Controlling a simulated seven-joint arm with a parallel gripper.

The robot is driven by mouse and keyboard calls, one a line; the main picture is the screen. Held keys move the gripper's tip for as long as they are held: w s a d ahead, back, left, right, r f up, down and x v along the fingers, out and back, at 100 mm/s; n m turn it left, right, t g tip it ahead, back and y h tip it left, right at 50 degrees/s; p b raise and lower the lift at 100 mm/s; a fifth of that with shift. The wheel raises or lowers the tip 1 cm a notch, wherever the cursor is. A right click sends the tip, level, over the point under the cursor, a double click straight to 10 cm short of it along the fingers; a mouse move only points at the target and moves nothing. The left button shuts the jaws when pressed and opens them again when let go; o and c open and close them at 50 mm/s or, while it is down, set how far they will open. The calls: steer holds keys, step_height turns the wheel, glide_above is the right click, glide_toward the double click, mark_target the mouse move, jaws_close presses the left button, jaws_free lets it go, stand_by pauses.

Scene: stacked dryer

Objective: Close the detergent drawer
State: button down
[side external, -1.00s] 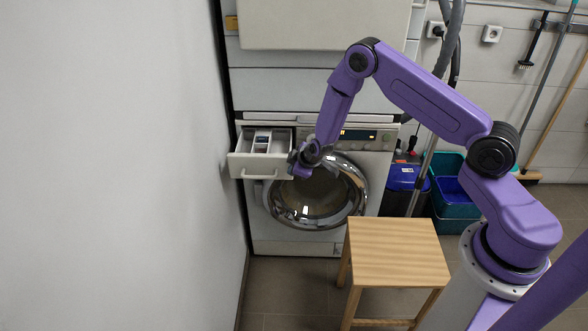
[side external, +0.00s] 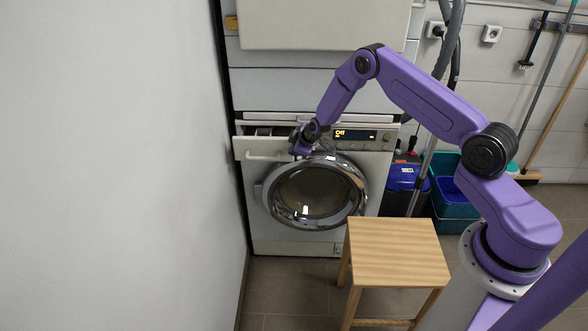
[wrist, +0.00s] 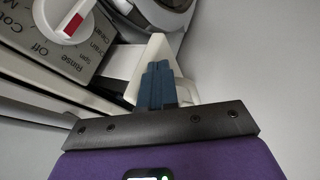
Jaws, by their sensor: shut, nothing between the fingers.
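The detergent drawer (side external: 258,149) is at the upper left of the washing machine (side external: 250,220). It sticks out a little, with a narrow dark strip of its inside showing above its pale front. Its handle (side external: 268,157) is on that front. My gripper (side external: 298,150) is at the right end of the drawer front and seems to touch it. In the wrist view the dark blue fingers (wrist: 157,86) are together and empty, in front of the white drawer front (wrist: 150,55). The exact contact spot is hidden.
The round chrome door (side external: 316,193) is just below my gripper. A wooden stool (side external: 398,252) stands in front. A wall (side external: 120,180) is close on the left. Buckets (side external: 455,200) stand right.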

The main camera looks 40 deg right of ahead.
steer(key=w+d, duration=0.2)
steer(key=d, duration=0.1)
steer(key=shift+w, duration=0.3)
steer(key=shift+s+a, duration=0.1)
steer(key=shift+a, duration=0.1)
steer(key=s+a+r, duration=0.3)
steer(key=s+r, duration=0.5)
steer(key=s, duration=0.1)
steer(key=w+a, duration=0.5)
steer(key=a, duration=0.5)
steer(key=shift+r+g, duration=0.3)
steer(key=shift+f, duration=0.1)
